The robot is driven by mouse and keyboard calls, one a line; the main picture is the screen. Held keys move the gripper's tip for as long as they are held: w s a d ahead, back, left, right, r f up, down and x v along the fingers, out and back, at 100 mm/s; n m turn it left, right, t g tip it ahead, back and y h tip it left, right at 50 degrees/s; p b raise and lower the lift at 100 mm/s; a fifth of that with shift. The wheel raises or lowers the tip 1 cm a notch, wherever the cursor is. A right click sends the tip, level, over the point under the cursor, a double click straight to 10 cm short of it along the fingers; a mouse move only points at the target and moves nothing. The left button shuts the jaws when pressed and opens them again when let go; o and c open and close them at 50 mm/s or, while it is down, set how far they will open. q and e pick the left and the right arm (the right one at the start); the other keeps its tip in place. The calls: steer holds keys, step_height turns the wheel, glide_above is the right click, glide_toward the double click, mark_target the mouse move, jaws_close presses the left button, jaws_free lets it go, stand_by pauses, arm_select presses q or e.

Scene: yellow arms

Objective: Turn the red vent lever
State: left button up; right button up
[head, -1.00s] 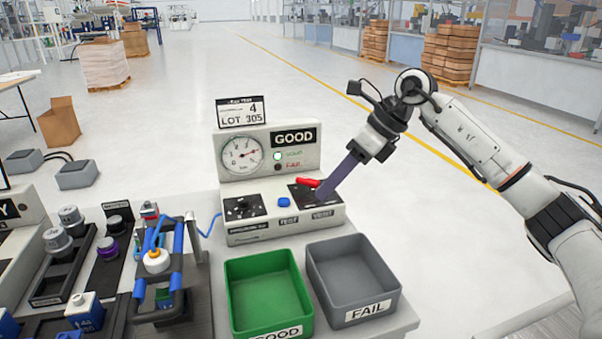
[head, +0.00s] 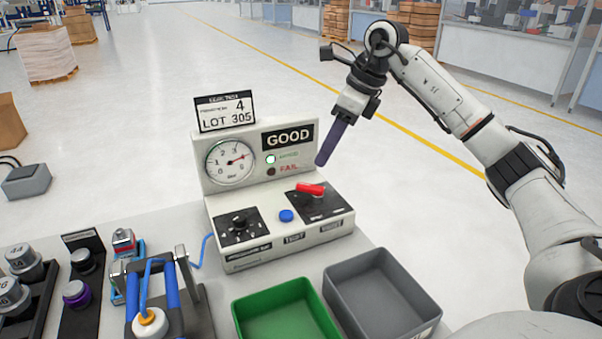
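The red vent lever (head: 310,189) sits on a black plate at the right of the tester's (head: 262,238) sloped panel. It points roughly left to right, tilted slightly. My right gripper (head: 321,163) is above and behind the lever, apart from it. Its purple fingers point down and look close together, with no gap and nothing visible between them. The gauge (head: 231,162) needle points to the right, and a lit lamp (head: 270,159) shows beside GOOD. My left gripper is not in view.
A blue button (head: 286,215) and a black knob (head: 239,222) sit left of the lever. A green bin (head: 285,312) and a grey bin (head: 375,285) stand in front of the tester. A fixture with blue handles (head: 173,290) stands at the left.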

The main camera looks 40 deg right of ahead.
mark_target(311, 185)
steer(key=x, duration=0.9)
steer(key=shift+s+a+f, duration=0.1)
steer(key=shift+s, duration=0.15)
jaws_close()
